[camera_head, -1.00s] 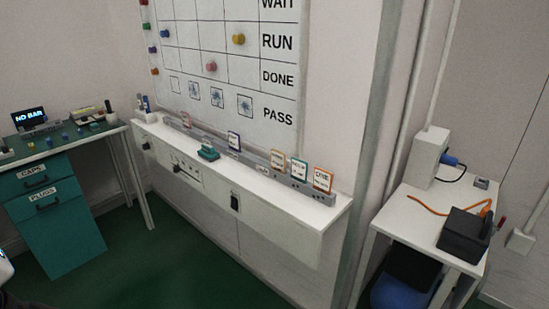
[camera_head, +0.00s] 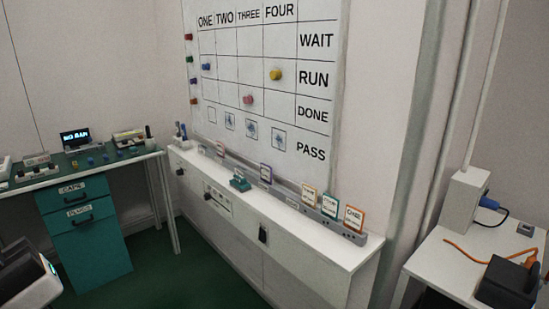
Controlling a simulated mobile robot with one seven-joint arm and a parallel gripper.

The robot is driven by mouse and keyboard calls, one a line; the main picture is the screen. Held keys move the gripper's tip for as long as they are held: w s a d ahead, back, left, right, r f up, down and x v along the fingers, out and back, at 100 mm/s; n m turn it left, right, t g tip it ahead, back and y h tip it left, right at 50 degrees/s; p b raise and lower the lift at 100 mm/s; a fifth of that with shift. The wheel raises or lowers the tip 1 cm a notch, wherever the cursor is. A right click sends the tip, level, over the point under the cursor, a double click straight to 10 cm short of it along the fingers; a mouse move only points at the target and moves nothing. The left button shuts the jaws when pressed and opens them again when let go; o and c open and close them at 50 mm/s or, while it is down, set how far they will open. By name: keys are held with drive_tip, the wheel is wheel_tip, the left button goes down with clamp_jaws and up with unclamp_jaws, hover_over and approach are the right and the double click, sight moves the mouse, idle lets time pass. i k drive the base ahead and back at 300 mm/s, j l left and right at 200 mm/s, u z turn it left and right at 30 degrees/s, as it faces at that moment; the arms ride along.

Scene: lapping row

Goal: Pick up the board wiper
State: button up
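The board wiper looks to be the small teal block (camera_head: 240,183) lying on the long white ledge (camera_head: 300,230) under the whiteboard, left of the ledge's middle. It sits in front of the grey rail and nothing touches it from above. A white and black part of my arm shows at the lower left edge. My gripper's fingers are not in view, and the arm part is far from the wiper.
The whiteboard (camera_head: 262,90) carries coloured magnets. Several framed cards stand in the grey rail (camera_head: 285,193). A pen holder stands at the ledge's left end. A green-topped bench (camera_head: 110,158) with drawers stands left; a white side table (camera_head: 445,262) stands right. Green floor lies between.

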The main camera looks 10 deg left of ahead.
sight(239, 182)
drive_tip(key=i+u, duration=0.5)
drive_tip(key=i, duration=0.15)
drive_tip(key=i+l+u, duration=0.1)
drive_tip(key=i+u, duration=0.15)
drive_tip(key=i, duration=0.3)
drive_tip(key=i+l+u, duration=0.2)
drive_tip(key=i, duration=0.3)
